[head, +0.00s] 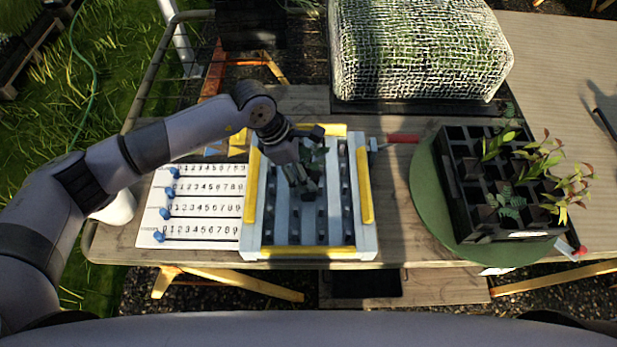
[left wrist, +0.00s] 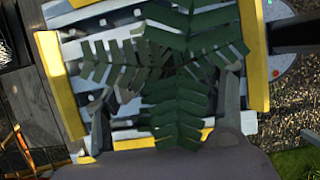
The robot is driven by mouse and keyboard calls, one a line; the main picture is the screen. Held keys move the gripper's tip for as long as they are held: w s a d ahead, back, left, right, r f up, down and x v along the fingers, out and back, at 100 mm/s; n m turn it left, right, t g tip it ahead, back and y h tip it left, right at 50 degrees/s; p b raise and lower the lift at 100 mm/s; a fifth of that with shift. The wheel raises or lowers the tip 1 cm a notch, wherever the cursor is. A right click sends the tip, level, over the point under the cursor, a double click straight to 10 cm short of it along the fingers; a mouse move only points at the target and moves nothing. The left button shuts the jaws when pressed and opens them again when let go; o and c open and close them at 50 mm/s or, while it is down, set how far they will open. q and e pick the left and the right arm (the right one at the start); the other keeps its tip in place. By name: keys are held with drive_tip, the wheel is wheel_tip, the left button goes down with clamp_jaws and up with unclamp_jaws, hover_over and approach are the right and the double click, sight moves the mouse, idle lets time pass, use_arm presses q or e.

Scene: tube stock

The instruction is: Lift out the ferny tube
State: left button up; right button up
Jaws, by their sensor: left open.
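A white-and-yellow frame (head: 365,185) with rows of dark slots stands on the table in the head view. My left gripper (head: 304,186) is over this frame, pointing down, with its fingers apart. Dark green fern fronds (left wrist: 178,105) fill the middle of the left wrist view, between and in front of the open fingers. The fronds hide whatever tube is below them, and I cannot tell whether the fingers touch it. Another ferny plant (head: 508,204) shows in the black crate (head: 478,238) at the right. My right gripper is not in view.
The black crate holds several leafy plants and sits on a round green turntable (head: 424,190). A white number board (head: 200,225) with blue sliders lies left of the frame. A mesh-covered block (head: 420,50) stands behind.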

use_arm(q)
drive_tip(key=shift+x, duration=1.45)
drive_tip(key=shift+c, duration=0.4)
drive_tip(key=c, duration=1.3)
